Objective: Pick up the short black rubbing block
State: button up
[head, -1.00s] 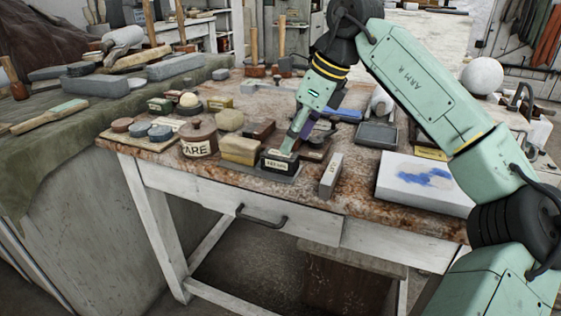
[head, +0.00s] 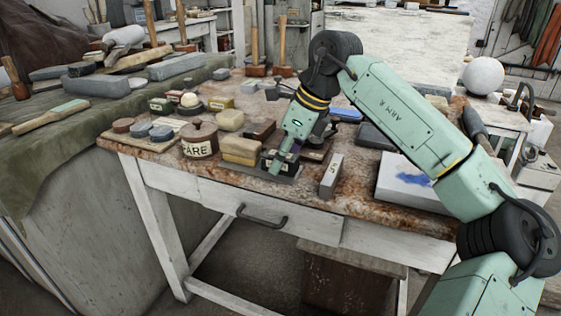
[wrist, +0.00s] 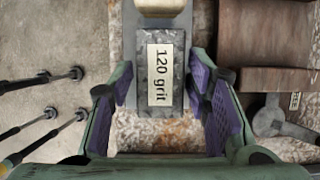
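The short black rubbing block (head: 284,168) sits near the front edge of the workbench, on a flat grey slab (head: 245,172). In the wrist view, the block (wrist: 175,100) has a white "120 grit" label facing up. My gripper (head: 277,158) is low over the block, pointing down. In the wrist view, my gripper (wrist: 164,88) is open, with a purple-padded finger on each side of the block. Gaps show between the pads and the block. In the head view, the fingers partly hide the block.
A yellowish block (head: 241,150) stands close to the left of the black block. A brown lidded pot (head: 199,140) is farther left. A tall grey block (head: 331,175) stands to the right, and a white slab with blue paint (head: 400,190) lies beyond it.

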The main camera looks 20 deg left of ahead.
grip_shut()
dwell(0.3)
jog(key=shift+r, duration=0.8)
jog(key=shift+s+d+r+b, duration=0.15)
jog(key=shift+r+b, duration=0.2)
jog(key=shift+r, duration=0.6)
jog(key=s+d+b, duration=0.1)
jog(key=s+d, duration=0.2)
jog(key=s, duration=0.4)
jog(key=s+d+r+b, duration=0.1)
jog(key=s+d, duration=0.2)
jog(key=s, duration=0.4)
jog(key=shift+d+r+b, duration=0.25)
jog(key=shift+d+b, duration=0.05)
jog(key=shift+b, duration=0.05)
